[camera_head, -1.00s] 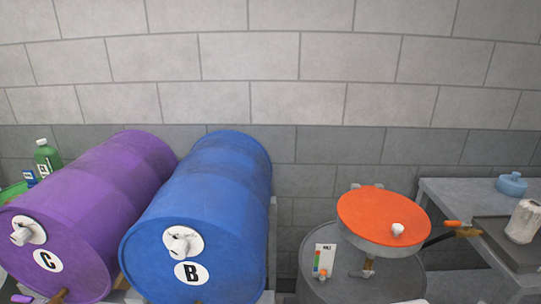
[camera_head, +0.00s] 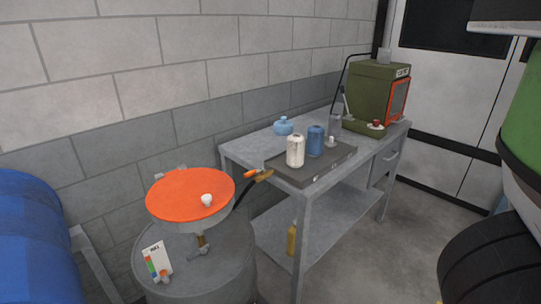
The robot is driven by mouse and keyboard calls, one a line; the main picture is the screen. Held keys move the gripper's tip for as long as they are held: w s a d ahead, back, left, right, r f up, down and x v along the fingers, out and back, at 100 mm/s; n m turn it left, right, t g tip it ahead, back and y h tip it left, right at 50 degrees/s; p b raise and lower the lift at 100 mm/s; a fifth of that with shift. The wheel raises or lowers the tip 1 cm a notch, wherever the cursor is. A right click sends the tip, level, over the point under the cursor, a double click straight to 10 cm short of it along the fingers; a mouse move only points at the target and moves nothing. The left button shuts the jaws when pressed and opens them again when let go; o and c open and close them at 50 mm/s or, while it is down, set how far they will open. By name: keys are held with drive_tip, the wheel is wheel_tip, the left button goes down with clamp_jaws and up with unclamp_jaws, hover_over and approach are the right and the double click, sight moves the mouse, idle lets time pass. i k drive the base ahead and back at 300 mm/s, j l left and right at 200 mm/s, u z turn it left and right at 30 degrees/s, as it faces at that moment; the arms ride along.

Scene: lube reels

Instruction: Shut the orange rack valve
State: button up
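I cannot pick out an orange valve on a drum rack in this view. A blue drum (camera_head: 28,240) shows only in part at the left edge, with its front face and any tap out of frame. A pale rack post (camera_head: 92,262) stands beside it. The clearest orange things are a round orange-topped pan (camera_head: 180,192) above a grey drum (camera_head: 225,270), and a small orange-tipped brass piece (camera_head: 258,174) at the bench's near left corner. My gripper is not in view.
A grey bench (camera_head: 250,150) holds a white canister (camera_head: 295,151), a blue canister (camera_head: 316,140) and a green machine (camera_head: 378,92). A black tyre (camera_head: 490,265) and a green body (camera_head: 525,120) fill the right. Floor shows between bench and tyre.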

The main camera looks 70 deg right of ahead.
sight(250, 174)
drive_tip(key=z, duration=1.9)
